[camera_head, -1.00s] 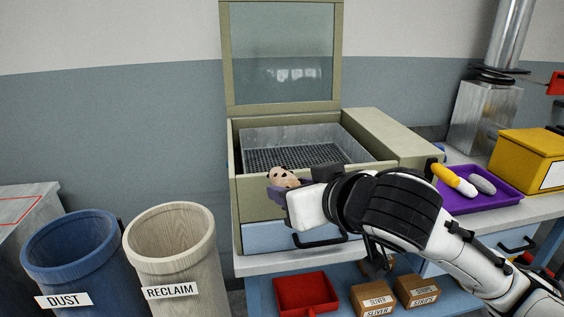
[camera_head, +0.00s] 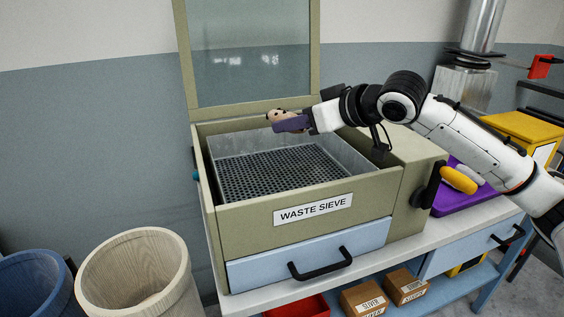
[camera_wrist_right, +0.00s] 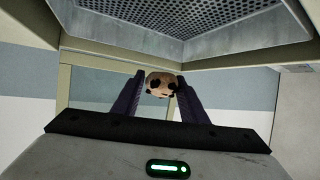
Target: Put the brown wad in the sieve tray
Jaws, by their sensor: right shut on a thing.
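The brown wad (camera_head: 277,115), tan with dark spots, is held between the purple fingers of my right gripper (camera_head: 290,122). It also shows between the fingertips in the right wrist view (camera_wrist_right: 161,84). In the head view the gripper and wad appear over the rear part of the sieve tray (camera_head: 262,174), a metal box with a perforated floor, set in the open waste sieve (camera_head: 245,218). The tray's visible floor is empty. The tray also shows at the top of the wrist view (camera_wrist_right: 195,17). My left gripper is not in view.
The sieve's glazed lid (camera_head: 250,50) stands open behind the tray. A purple tray (camera_head: 452,203) with a yellow piece (camera_head: 459,180) and a grey piece lies at right, near a yellow box (camera_head: 525,128). A beige bin (camera_head: 137,275) and blue bin (camera_head: 33,285) stand at left.

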